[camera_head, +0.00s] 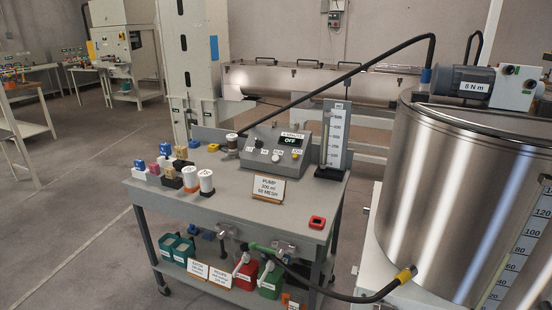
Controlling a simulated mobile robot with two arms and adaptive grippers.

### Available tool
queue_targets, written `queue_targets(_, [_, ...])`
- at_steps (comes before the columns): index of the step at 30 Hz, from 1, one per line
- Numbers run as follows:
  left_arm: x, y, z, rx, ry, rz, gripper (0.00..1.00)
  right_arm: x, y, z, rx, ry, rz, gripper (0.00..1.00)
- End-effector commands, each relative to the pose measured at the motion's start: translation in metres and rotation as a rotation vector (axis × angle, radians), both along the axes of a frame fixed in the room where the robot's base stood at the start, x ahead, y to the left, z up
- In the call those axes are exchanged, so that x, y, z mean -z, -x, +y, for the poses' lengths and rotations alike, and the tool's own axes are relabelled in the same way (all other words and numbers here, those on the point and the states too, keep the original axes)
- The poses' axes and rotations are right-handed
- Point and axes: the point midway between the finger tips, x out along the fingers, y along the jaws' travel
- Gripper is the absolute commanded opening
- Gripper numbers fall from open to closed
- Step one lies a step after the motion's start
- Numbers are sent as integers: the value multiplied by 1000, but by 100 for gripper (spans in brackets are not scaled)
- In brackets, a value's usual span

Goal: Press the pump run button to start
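The pump control box (265,151) is a grey sloped console on the cart's top. Its small display (290,141) reads OFF in green. On its face are a dark knob (259,143), a pale round control (276,157) and a small control by a yellow label (296,153). The small labels are too blurred to tell surely which control is the run button. A sign in front reads PUMP, 200 ml, 60 MESH (268,189). Neither of my grippers is in view.
The grey cart (240,208) also holds white jars (206,181), small coloured blocks, a graduated column (334,137) and a red item (317,222). A large steel tank (430,190) stands at right. A black hose (350,76) arches above the console. Floor is clear at left.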

Motion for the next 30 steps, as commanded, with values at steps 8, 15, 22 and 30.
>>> queue_targets(8, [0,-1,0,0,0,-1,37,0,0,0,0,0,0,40])
queue_targets(15, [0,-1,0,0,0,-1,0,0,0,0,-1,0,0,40])
queue_targets(22, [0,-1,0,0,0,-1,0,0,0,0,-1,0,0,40])
queue_targets(30, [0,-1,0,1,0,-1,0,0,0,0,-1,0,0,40])
